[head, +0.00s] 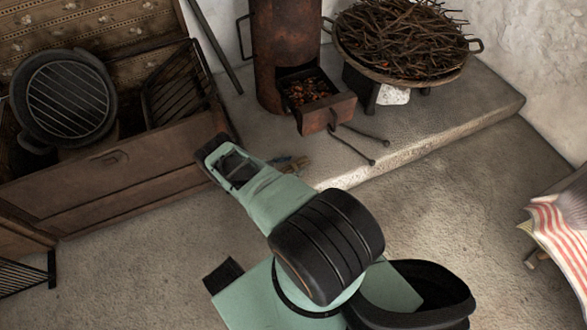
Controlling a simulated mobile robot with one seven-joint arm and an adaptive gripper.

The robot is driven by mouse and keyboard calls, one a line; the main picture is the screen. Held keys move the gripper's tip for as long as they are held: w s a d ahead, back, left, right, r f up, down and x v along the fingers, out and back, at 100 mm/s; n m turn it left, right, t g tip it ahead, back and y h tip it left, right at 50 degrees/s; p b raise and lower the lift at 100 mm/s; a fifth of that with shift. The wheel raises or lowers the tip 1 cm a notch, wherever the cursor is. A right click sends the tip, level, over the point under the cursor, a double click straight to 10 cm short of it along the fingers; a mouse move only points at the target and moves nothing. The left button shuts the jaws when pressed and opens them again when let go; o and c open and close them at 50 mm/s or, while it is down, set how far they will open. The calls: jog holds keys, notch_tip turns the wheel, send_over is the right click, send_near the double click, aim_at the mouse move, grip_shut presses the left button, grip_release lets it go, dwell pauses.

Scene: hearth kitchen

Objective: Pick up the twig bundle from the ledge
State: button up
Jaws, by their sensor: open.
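A small brown bundle of sticks (292,164), which looks like the twig bundle, lies low on the ledge (440,135) near its front edge. A bluish bit shows on it, and my arm hides part of it. My gripper (213,152) is at the end of my pale green arm, left of the bundle and close to the wooden chest. It is open, and I see nothing held in it. Its fingertips are small and partly hidden, and its height above the floor is hard to tell.
A rusty stove (285,60) with an open ember drawer (327,112) stands on the ledge. Tongs (352,145) lie before it. A wide pan (400,77) heaped with loose twigs stands right. The open wooden chest (110,185) holds a round grill (65,95). A striped cloth (560,235) is far right.

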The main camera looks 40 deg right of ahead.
jog(key=shift+d+f, duration=0.25)
jog(key=shift+d, duration=0.15)
jog(key=c, duration=1.2)
jog(key=shift+r, duration=0.1)
jog(key=shift+c, duration=0.2)
